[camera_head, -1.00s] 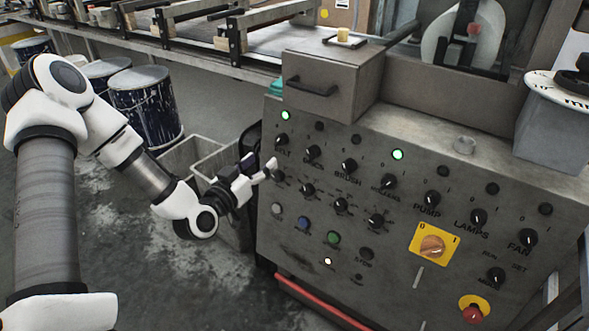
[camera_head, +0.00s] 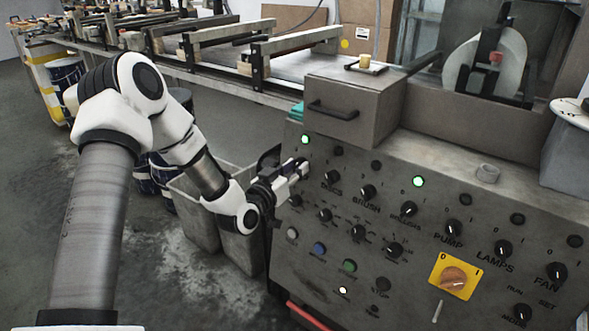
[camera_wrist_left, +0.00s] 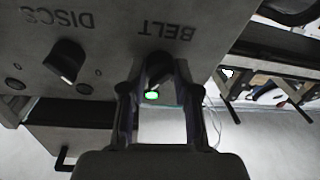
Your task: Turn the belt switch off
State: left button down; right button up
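The belt switch (camera_wrist_left: 158,72) is a dark knob under the label BELT, which appears upside down in the left wrist view. My left gripper (camera_wrist_left: 158,78) has a finger on each side of the knob, with narrow gaps seeming to show beside it. In the head view my left gripper (camera_head: 301,168) is at the upper left of the control panel (camera_head: 400,285) and hides the belt knob and its label. The green belt lamp (camera_head: 305,140) above is lit, and it also glows in the left wrist view (camera_wrist_left: 152,95). My right gripper is not in view.
The discs knob (camera_head: 332,176) is close beside the belt knob, with the brush knob (camera_head: 368,191) further right. A grey box with a handle (camera_head: 345,100) stands on the panel top. Grey bins (camera_head: 195,212) stand below my left forearm.

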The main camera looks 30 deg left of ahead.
pick_arm(q)
jog(key=shift+n, duration=0.3)
jog(key=n, duration=0.2)
jog(key=n+y, duration=0.1)
jog(key=n, duration=0.2)
jog(key=shift+d+r+n+g+y, duration=0.15)
jog(key=shift+n+g+y, duration=0.15)
jog(key=n+g, duration=0.1)
jog(key=n, duration=0.5)
jog(key=shift+r+n, duration=0.15)
jog(key=shift+n, duration=0.25)
jog(key=c, duration=0.8)
grip_release()
jog(key=shift+c, duration=0.2)
jog(key=s+d+r, duration=0.1)
jog(key=s, duration=0.6)
